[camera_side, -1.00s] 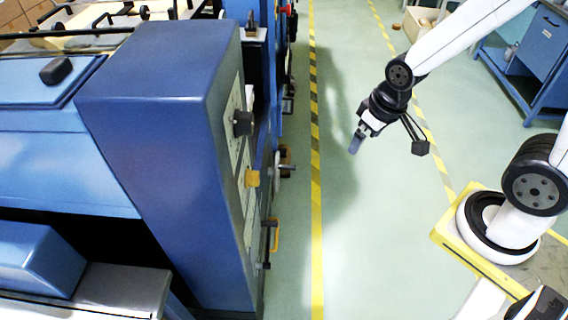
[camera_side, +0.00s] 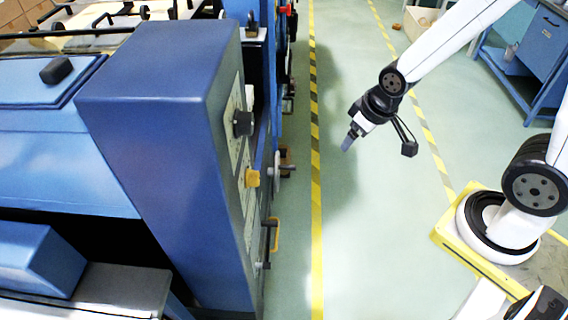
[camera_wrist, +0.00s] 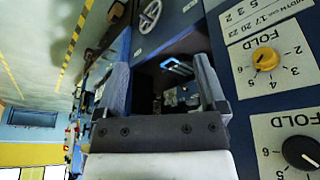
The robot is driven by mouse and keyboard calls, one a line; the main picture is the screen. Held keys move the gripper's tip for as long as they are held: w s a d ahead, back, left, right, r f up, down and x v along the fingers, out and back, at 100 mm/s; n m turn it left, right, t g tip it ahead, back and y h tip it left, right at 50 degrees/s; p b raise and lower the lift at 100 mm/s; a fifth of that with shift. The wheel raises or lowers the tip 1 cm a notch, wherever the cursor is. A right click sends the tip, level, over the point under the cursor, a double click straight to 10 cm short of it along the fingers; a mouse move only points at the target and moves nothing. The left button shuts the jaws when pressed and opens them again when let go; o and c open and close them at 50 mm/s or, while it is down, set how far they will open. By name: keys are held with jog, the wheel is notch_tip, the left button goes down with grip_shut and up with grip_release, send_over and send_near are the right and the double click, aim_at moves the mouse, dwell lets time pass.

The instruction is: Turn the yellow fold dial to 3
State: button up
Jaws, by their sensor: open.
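The yellow fold dial (camera_side: 252,178) sticks out of the side face of the blue machine in the side view. In the wrist view the yellow dial (camera_wrist: 265,59) sits at the right on a white plate with numbers around it and FOLD lettering nearby. I cannot tell which number it points to. My gripper (camera_side: 349,142) is open and empty, to the right of the dial and apart from it, over the floor. In the wrist view my gripper (camera_wrist: 163,63) shows both fingers spread, with the dial beyond the right finger.
A black dial (camera_side: 243,123) sits above the yellow one in the side view; the wrist view shows a black dial (camera_wrist: 301,152) below it. A lever (camera_side: 268,242) projects lower on the machine (camera_side: 160,110). Floor between machine and gripper is clear.

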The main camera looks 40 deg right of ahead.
jog(key=w+a+f+n+t, duration=0.1)
jog(key=w+f+n+t, duration=0.15)
jog(key=w, duration=0.35)
jog(key=n+t+y, duration=0.6)
jog(key=t+y, duration=0.1)
jog(key=y, duration=0.6)
send_near(253, 178)
jog(key=w+f, duration=0.1)
jog(key=w, duration=0.1)
jog(key=shift+s+d+f+g, duration=0.1)
jog(key=shift+s+g, duration=0.1)
jog(key=shift+g, duration=0.05)
jog(key=shift+w, duration=0.15)
jog(key=shift+x, duration=3.85)
grip_shut()
